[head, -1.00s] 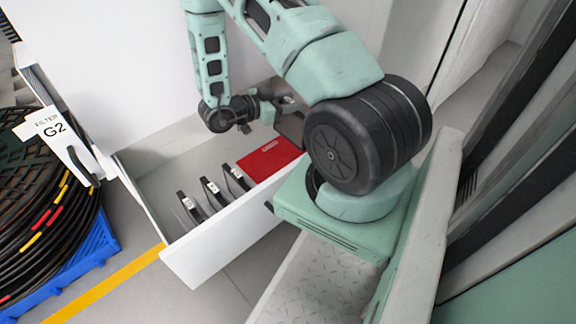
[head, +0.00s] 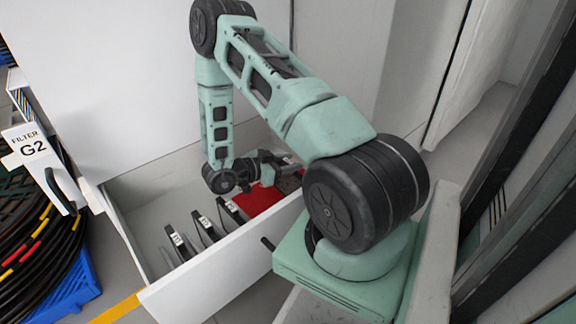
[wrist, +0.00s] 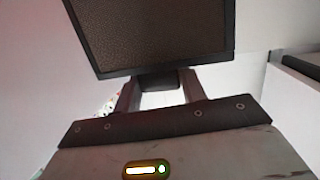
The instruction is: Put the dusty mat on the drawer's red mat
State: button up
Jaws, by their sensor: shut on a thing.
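The dusty mat is a dark-framed panel with a brown speckled face (wrist: 155,28), filling the top of the wrist view. My gripper (wrist: 158,88) is shut on the tab at its near edge. In the head view the mat is a small grey-brown patch (head: 289,183), partly hidden by my arm. My gripper (head: 274,160) is over the right part of the open drawer. The red mat (head: 256,201) lies on the drawer floor, below and left of the held mat. I cannot tell whether the two touch.
The open white drawer (head: 222,260) has three upright dark-framed panels (head: 204,228) with white labels left of the red mat.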

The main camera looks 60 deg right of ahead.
jog(key=shift+f, duration=0.1)
jog(key=o, duration=1.3)
jog(key=shift+c, duration=0.2)
jog(key=shift+r, duration=0.25)
jog(key=p+v, duration=0.6)
jog(key=v, duration=0.6)
jog(key=shift+p, duration=0.35)
jog(key=shift+f, duration=0.1)
